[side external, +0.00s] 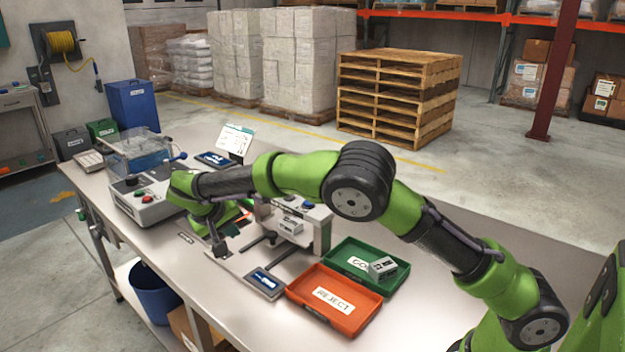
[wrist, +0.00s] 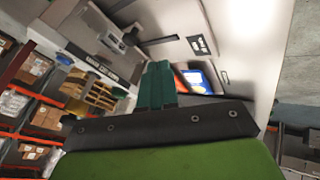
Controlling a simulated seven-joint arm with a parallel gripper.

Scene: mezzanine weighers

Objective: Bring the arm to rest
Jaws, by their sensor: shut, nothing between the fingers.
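My green arm reaches over the bench from the right in the side external view. My gripper (side external: 219,250) points down above the bench, left of the weighing station (side external: 298,226). In the wrist view the two dark green fingers of my gripper (wrist: 157,84) are together with nothing between them. The gripper is apart from the trays. I cannot tell its exact height above the bench.
An orange REJECT tray (side external: 318,322) and a green tray (side external: 340,250) with a small box (side external: 382,267) lie right of the station. A grey machine (side external: 143,205) with a clear cover stands at left. A small display unit (side external: 265,282) lies in front.

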